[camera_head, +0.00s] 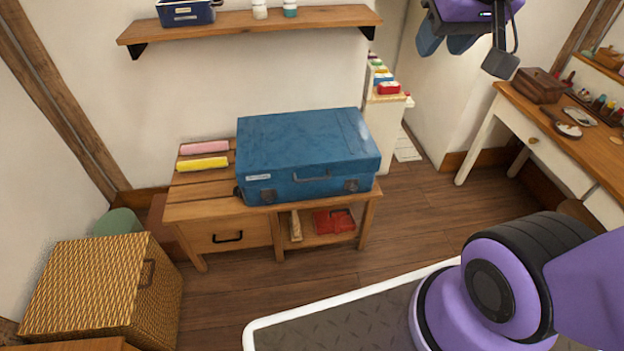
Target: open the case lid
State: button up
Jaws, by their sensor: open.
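A blue case (305,150) lies flat on a low wooden bench (188,209) in the middle of the head view. Its lid is shut. A handle and two dark latches show on its front side; whether the latches are fastened I cannot tell. My gripper (465,50) is raised at the top right, to the right of the case and well apart from it. Its jaws are open and nothing shows between them. The top of my gripper is cut off by the frame edge.
Pink (204,147) and yellow (202,164) rolls lie left of the case. A wall shelf (250,22) hangs above and behind it. A wicker basket (75,290) stands at lower left and a desk (560,140) at right. Floor is clear before the bench.

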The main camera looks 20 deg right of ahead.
jog(key=w+f+m+t, duration=0.1)
jog(key=w+f, duration=0.7)
jog(key=w, duration=0.6)
jog(key=w+f+m+t, duration=0.2)
jog(key=w+f, duration=0.6)
jog(key=w, duration=0.5)
jog(key=m+t+y, duration=0.3)
jog(key=m+y, duration=0.2)
send_over(312, 180)
jog(key=s+d, duration=0.1)
jog(key=d, duration=0.5)
notch_tip(312, 180, down, 29)
jog(key=s+a+f+m+t, duration=0.2)
jog(key=s+f+m, duration=0.15)
jog(key=f, duration=0.55)
jog(key=s+a+f+m+t, duration=0.1)
jog(key=s+f+m, duration=0.2)
jog(key=s+f, duration=0.35)
jog(key=x, duration=0.8)
jog(key=f+x, duration=0.1)
jog(key=x, duration=0.3)
jog(key=shift+w+d, duration=0.15)
jog(key=shift+d, duration=0.15)
grip_shut()
